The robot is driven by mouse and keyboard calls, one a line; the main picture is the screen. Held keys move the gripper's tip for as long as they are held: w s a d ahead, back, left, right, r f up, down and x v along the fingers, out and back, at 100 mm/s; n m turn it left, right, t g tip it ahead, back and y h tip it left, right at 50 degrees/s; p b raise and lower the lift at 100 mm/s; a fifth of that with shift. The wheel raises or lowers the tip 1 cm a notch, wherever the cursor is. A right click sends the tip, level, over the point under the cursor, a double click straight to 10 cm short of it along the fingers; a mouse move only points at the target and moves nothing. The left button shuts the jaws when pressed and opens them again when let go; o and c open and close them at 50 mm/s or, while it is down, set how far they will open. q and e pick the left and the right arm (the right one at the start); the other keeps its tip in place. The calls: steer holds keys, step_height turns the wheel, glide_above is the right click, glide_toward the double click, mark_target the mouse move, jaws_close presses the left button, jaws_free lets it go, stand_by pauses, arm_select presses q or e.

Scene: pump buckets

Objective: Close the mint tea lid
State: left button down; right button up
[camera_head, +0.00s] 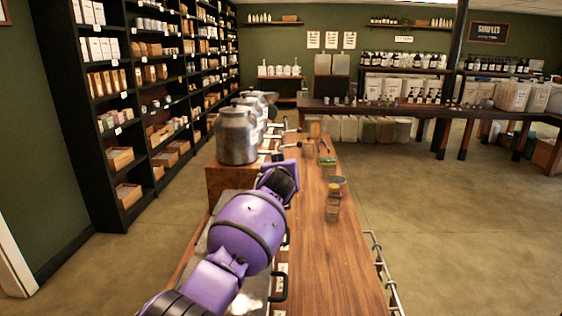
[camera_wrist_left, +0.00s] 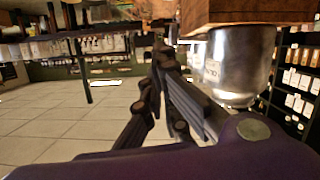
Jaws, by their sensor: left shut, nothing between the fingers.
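Several metal canisters stand in a row on a wooden stand on the counter; the nearest canister (camera_head: 237,138) has its top on. Farther canisters (camera_head: 249,107) are partly hidden behind it, and a dark raised shape at the far one may be an open lid. I cannot read which is the mint tea. My purple left arm reaches up from the bottom of the head view to the right of the nearest canister. In the left wrist view, which is upside down, my left gripper (camera_wrist_left: 160,55) is shut and empty, beside a labelled canister (camera_wrist_left: 240,62). My right gripper is out of view.
The wooden counter (camera_head: 335,265) holds a glass jar (camera_head: 333,205) with a light lid and small items farther along. A metal rail (camera_head: 381,275) runs along its right edge. Dark shelves (camera_head: 130,120) stand at left. The floor at right is clear.

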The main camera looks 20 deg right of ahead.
arm_select(q)
steer(key=shift+m+y, duration=0.3)
steer(key=shift+m, duration=0.4)
steer(key=f, duration=0.1)
steer(key=d+f+b, duration=0.1)
steer(key=f, duration=0.1)
steer(key=f+b, duration=0.1)
steer(key=shift+s+d+f, duration=0.15)
steer(key=shift+s+d, duration=0.1)
steer(key=shift+d, duration=0.05)
steer(key=shift+d+f+b, duration=0.15)
steer(key=shift+f+b, duration=0.2)
steer(key=shift+f, duration=0.1)
steer(key=shift+s+d+f+m, duration=0.1)
steer(key=shift+d+m, duration=0.05)
steer(key=shift+m, duration=0.15)
